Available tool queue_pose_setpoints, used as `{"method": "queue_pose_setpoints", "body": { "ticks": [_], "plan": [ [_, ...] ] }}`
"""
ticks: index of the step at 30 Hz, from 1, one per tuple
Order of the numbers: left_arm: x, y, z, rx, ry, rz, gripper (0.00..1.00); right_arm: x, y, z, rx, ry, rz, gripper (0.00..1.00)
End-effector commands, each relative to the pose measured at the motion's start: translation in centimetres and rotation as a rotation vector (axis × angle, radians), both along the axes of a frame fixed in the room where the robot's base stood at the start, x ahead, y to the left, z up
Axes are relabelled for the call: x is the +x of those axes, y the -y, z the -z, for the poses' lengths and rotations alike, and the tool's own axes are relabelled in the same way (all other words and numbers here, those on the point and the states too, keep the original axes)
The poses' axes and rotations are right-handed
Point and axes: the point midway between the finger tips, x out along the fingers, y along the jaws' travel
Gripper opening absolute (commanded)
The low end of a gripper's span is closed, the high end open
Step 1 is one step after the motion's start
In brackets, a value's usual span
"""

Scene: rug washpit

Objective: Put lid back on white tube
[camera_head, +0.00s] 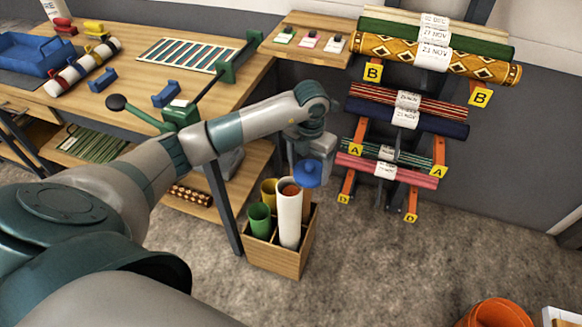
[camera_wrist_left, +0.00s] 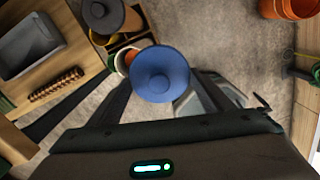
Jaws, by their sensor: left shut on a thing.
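The white tube (camera_head: 289,220) stands upright in a wooden crate (camera_head: 277,262) on the floor. Its top is open and shows an orange-brown inside. My left gripper (camera_head: 308,157) is shut on the blue lid (camera_head: 307,174), which has a small knob on top. The lid is held in the air, just right of the tube's mouth in the head view and apart from it. In the left wrist view the lid (camera_wrist_left: 160,74) sits between my fingers and partly covers the white tube (camera_wrist_left: 121,60). My right gripper is not in view.
A wooden bench (camera_head: 140,75) stands left, and a rack of rolled rugs (camera_head: 430,60) hangs behind. An orange bucket (camera_head: 497,313) is at front right; the floor between is clear.

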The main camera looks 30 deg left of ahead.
Motion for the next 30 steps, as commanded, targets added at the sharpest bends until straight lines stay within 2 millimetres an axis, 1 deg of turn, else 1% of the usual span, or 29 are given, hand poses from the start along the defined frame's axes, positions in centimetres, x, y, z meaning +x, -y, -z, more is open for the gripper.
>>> {"method": "queue_pose_setpoints", "body": {
  "ticks": [3,15,18,21,24,27,30],
  "plan": [
    [0.3,-1.0,0.8,-0.004,-0.006,-0.248,0.52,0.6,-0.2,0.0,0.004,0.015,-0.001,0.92],
    [0.8,-4.3,3.1,-0.012,-0.023,-1.1,0.52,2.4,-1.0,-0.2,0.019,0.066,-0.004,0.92],
    [0.8,-5.1,3.6,-0.011,-0.026,-1.29,0.52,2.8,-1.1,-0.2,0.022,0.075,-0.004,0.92],
    [0.9,-5.7,4.0,-0.01,-0.028,-1.446,0.52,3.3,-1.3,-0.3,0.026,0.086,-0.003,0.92],
    [0.9,-6.1,4.3,-0.01,-0.028,-1.555,0.52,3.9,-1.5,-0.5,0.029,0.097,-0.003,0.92],
    [0.9,-6.4,4.4,-0.01,-0.029,-1.621,0.52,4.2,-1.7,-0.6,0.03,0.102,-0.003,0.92],
    [0.9,-6.5,4.5,-0.009,-0.029,-1.649,0.52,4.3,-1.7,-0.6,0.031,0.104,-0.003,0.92]
  ]
}}
